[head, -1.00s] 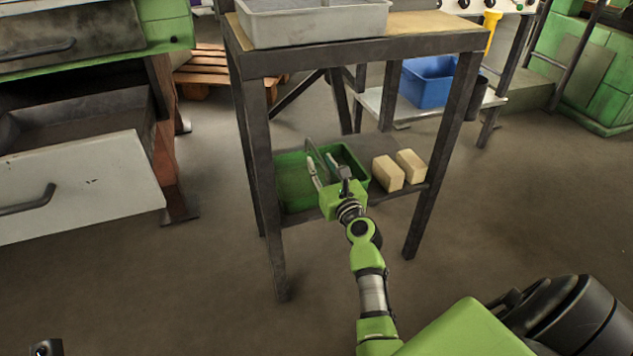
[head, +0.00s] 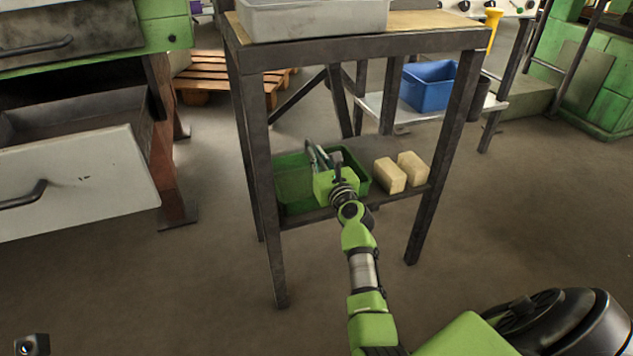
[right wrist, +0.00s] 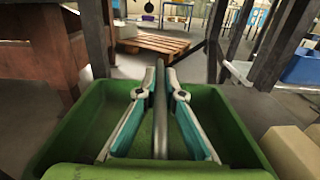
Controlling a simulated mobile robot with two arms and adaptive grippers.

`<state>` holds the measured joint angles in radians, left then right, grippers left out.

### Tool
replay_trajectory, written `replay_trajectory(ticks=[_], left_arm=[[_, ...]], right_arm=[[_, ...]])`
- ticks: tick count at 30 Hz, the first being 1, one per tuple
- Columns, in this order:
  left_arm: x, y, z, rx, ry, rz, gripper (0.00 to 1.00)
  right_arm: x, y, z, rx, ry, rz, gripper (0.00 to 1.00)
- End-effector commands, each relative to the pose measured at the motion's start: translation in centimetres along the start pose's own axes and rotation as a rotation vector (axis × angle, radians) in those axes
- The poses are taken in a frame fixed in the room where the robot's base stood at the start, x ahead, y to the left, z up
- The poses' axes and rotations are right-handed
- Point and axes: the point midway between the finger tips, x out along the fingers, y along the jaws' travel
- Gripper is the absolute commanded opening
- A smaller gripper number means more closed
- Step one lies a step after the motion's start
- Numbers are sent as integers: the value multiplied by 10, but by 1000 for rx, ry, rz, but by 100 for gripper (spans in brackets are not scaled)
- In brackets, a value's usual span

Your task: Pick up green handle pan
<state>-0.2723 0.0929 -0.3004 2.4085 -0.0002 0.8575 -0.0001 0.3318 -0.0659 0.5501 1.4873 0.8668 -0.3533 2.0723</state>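The green pan (head: 293,188), a rectangular open tray, stands on the dark lower shelf of a table. It also shows in the right wrist view (right wrist: 82,130), with a grey bar handle (right wrist: 160,120) running up the middle above it. My right gripper (head: 319,155) is over the pan. In the right wrist view its white-and-teal fingers (right wrist: 162,80) lie on either side of the bar and come close to it at their tips. Whether they press on it I cannot tell. My left gripper's fingers are not in view.
Two pale blocks (head: 402,172) sit right of the pan on the shelf. The table's dark legs (head: 257,200) and top frame (head: 360,46) surround the space. A grey tray (head: 315,18) stands on top. An open drawer (head: 75,180) is at left, and a blue bin (head: 428,84) behind.

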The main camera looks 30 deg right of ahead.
Motion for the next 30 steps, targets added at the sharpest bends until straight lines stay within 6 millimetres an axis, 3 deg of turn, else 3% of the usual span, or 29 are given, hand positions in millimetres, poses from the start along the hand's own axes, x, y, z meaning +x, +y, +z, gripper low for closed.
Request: replay_trajectory(ticks=[14, 23, 30], left_arm=[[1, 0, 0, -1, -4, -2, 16], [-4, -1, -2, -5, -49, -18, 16], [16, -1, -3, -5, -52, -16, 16]], right_arm=[[0, -1, 6, 0, -6, -2, 0], [0, 0, 24, 2, -8, -3, 0], [-4, -3, 45, 0, -8, -3, 0]])
